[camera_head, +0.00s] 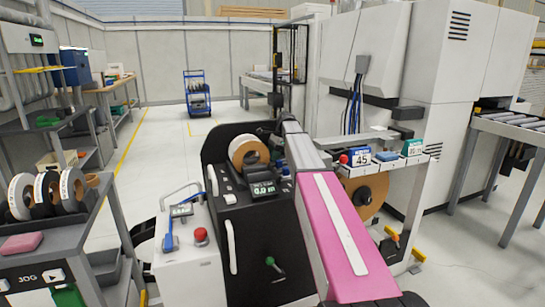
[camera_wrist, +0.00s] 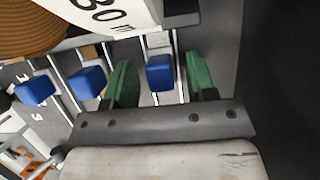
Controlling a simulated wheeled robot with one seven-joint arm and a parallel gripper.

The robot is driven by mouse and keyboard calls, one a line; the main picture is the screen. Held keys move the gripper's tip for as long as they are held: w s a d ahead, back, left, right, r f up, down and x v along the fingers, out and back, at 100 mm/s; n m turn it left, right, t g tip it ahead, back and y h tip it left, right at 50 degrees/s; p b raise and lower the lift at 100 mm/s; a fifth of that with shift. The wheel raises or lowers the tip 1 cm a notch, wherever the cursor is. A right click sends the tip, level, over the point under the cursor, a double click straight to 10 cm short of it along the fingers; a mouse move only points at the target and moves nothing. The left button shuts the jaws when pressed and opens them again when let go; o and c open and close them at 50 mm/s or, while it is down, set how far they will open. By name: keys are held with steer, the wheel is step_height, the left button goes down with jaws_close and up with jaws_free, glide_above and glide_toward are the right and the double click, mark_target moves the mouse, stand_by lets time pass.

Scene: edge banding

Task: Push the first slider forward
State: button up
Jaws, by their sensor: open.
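In the wrist view, three blue slider blocks stand in a row on pale rails: a left one (camera_wrist: 35,90), a middle one (camera_wrist: 88,82) and a right one (camera_wrist: 159,76). My gripper (camera_wrist: 160,68) is open, with its two green fingers on either side of the right block. Gaps show between that block and both fingers; I cannot tell whether it touches anything. The left and middle blocks lie outside the fingers, to the left. I cannot tell which block is the first slider.
In the head view a black machine (camera_head: 270,225) with a tape roll (camera_head: 238,153) stands beside my pink arm.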

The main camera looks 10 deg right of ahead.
steer(key=shift+f, duration=0.2)
steer(key=shift+c, duration=0.3)
jaws_close()
steer(key=shift+w+d, duration=0.25)
steer(key=shift+d, duration=0.9)
steer(key=shift+w+d, duration=0.25)
steer(key=shift+d, duration=0.85)
steer(key=shift+o, duration=0.3)
jaws_free()
steer(key=shift+r, duration=0.1)
steer(key=s+v, duration=0.1)
steer(key=v, duration=0.9)
steer(key=shift+w+d+r, duration=0.2)
steer(key=shift+w+r, duration=0.15)
steer(key=shift+w, duration=0.05)
